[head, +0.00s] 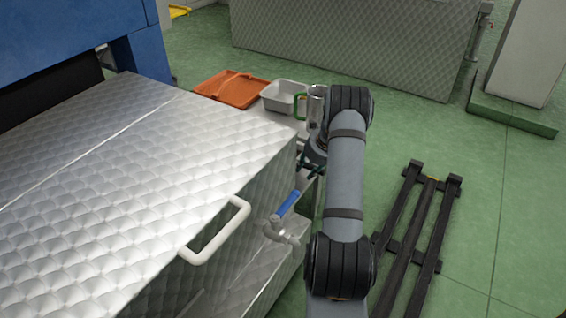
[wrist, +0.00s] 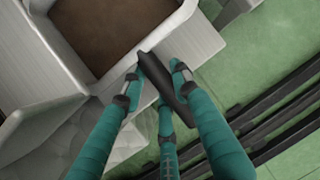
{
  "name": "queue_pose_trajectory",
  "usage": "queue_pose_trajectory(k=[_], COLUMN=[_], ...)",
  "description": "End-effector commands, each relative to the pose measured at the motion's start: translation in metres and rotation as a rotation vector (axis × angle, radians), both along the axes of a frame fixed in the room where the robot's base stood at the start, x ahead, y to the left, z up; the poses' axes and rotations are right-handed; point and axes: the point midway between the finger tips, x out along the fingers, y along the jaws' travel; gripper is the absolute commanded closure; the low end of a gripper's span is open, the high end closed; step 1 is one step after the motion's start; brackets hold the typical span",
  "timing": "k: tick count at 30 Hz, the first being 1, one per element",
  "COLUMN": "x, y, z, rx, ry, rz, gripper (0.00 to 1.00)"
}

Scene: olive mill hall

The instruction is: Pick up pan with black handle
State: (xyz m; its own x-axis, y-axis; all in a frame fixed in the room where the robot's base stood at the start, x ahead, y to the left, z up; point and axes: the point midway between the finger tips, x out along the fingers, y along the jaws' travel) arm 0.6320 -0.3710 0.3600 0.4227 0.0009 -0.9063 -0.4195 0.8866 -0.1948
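In the wrist view, the black handle (wrist: 168,82) runs diagonally between the teal fingers of my gripper (wrist: 158,74). The fingers are spread on both sides of the handle, with a third finger below; I cannot tell whether any of them touches it. A pale, angular vessel with a brown inside (wrist: 112,28) lies just beyond the fingertips, at the handle's upper end. It looks like the pan, and it is cut off by the top edge. In the head view, my arm hides the handle and most of my gripper.
A quilted metal cabinet (head: 150,150) with a white handle fills the left of the head view. An orange tray (head: 232,90), a white tub (head: 284,96) and a metal jug with a green handle (head: 318,105) stand behind. A blue-levered valve (head: 289,204) juts out. Dark rails (head: 420,225) lie right.

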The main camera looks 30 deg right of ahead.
Motion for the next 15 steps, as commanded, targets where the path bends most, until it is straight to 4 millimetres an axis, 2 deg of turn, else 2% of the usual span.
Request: queue_pose_trajectory(k=[12,15], x=[0.0,0.0001], y=[-0.0003,-0.0004], z=[0.0002,0.0003], rx=[0.0,0.0], ry=[0.0,0.0], rz=[-0.001,-0.001], gripper=[0.99,1.0])
